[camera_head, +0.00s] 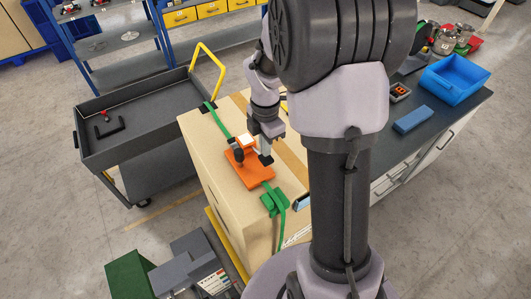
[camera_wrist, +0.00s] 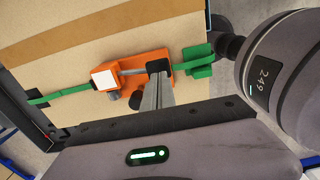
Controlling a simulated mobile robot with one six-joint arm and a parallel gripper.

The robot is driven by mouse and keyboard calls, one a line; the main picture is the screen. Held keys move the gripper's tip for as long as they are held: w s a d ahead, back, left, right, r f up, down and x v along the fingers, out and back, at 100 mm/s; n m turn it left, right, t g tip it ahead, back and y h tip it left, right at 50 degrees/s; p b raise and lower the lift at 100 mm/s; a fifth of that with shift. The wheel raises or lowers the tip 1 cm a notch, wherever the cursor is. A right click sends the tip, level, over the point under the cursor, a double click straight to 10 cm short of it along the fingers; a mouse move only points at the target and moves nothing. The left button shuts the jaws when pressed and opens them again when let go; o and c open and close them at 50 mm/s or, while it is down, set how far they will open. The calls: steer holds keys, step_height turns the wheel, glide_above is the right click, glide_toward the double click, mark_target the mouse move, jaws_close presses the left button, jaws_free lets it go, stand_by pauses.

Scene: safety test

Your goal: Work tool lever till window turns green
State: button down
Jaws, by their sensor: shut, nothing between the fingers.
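An orange strapping tool (camera_head: 255,172) sits on top of a large cardboard box, in line with a green strap (camera_head: 217,120). In the wrist view the tool (camera_wrist: 149,57) has an orange block with a pale white window (camera_wrist: 104,79); the window is not green. A grey lever rod (camera_wrist: 132,71) runs from that block toward my fingertips. A dark knob (camera_wrist: 135,101) stands at the tool's near side. My gripper (camera_wrist: 158,68) is shut, its dark tips over the tool at the rod's far end; I cannot tell whether they touch it. In the head view my gripper (camera_head: 265,159) is above the tool's right side.
A green buckle (camera_head: 274,201) lies on the strap beside the tool. A dark cart (camera_head: 140,125) stands left. A workbench with a blue bin (camera_head: 455,79) and blue block (camera_head: 412,119) stands right, behind my arm.

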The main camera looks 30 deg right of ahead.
mark_target(269, 162)
steer(key=shift+f, duration=1.1)
steer(key=s+f+t+b, duration=0.1)
steer(key=b, duration=0.2)
steer(key=shift+f+b, duration=0.4)
steer(key=shift+s+f+b, duration=0.4)
steer(key=shift+f+b, duration=0.1)
steer(key=shift+b, duration=0.15)
steer(key=shift+s+f+b, duration=0.2)
steer(key=shift+f+b, duration=0.3)
steer(key=shift+f, duration=0.1)
steer(key=shift+s+f+b, duration=0.2)
steer(key=shift+f+b, duration=0.25)
steer(key=shift+f, duration=0.15)
steer(key=shift+s, duration=0.1)
steer(key=shift+s+f, duration=0.15)
steer(key=shift+f, duration=0.05)
